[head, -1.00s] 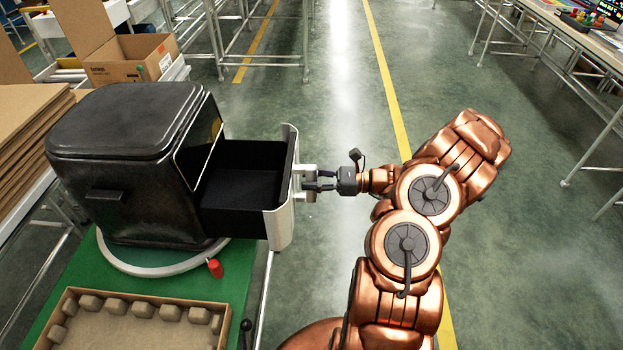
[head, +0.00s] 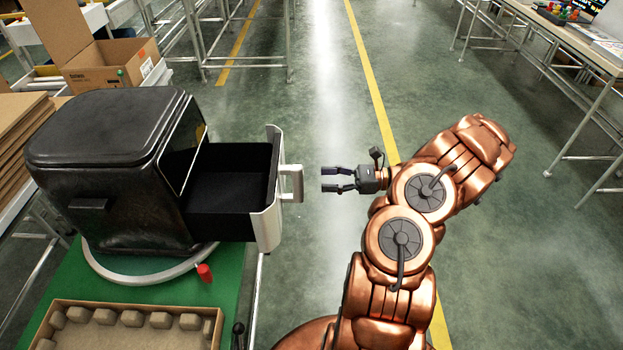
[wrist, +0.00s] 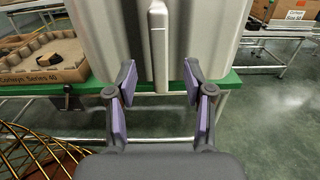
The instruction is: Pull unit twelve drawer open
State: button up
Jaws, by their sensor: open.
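The black fryer unit (head: 110,165) stands on a white ring on a green mat at the left of the head view. Its drawer (head: 230,180) is pulled out to the right, showing a black, empty-looking inside. The drawer has a white front with a white handle (head: 295,183); the handle also shows in the wrist view (wrist: 158,45). My gripper (head: 324,180) is open and empty, to the right of the handle with a clear gap between them. In the wrist view its two fingers (wrist: 160,83) are spread on either side of the handle's line, short of it.
A cardboard tray with moulded inserts (head: 128,307) lies in front of the fryer. A red knob (head: 205,273) is beside the ring. An open cardboard box (head: 112,68) stands behind.

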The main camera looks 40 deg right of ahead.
jog(key=shift+v, duration=1.7)
jog(key=shift+s, duration=0.1)
